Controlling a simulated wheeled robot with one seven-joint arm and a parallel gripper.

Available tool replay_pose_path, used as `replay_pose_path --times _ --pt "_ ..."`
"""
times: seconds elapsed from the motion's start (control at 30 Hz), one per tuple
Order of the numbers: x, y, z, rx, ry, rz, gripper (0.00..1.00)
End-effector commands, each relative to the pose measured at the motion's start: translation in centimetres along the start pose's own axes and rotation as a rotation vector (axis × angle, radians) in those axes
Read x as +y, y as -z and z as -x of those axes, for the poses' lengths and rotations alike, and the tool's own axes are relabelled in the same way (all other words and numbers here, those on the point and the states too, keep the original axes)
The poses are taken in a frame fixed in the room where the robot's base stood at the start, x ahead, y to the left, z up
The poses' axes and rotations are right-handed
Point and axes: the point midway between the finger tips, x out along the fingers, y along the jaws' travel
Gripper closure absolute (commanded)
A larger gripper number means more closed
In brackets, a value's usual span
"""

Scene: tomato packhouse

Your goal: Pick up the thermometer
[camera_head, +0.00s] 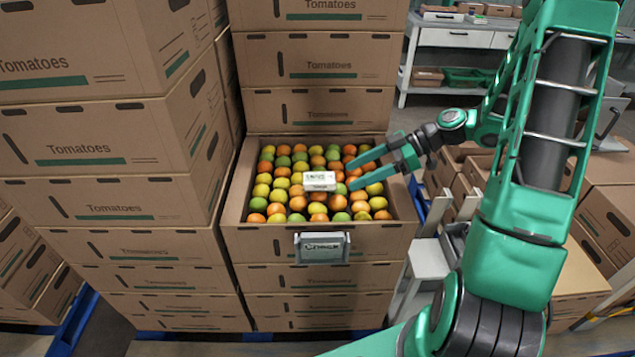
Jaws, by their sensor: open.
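A small white box-shaped device with dark print (320,181), which looks like the thermometer, lies on top of the tomatoes near the middle of an open carton (232,200). My gripper (349,177) reaches in from the right, above the tomatoes. Its two green fingers are open and point left at the device's right side. The fingertips are close to the device; I cannot tell whether they touch it. Nothing is between the fingers.
Orange, yellow and green tomatoes (290,208) fill the open carton. A grey lettered holder (322,247) hangs on its front. Tall stacks of closed cartons stand at left (110,140) and behind (318,60). More cartons (605,215) and a bench (455,38) are at right.

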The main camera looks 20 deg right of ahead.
Motion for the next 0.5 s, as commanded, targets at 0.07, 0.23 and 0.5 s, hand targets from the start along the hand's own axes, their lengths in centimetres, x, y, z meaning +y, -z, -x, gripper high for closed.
replay_pose_path --times 0.07,0.23,0.5 --pt "0.7 0.1 0.0 0.061 -0.007 0.045 0.36" --pt "1.4 0.7 0.1 0.137 -0.022 0.111 0.36" --pt "1.5 1.3 -3.1 0.151 -0.022 0.124 0.36"
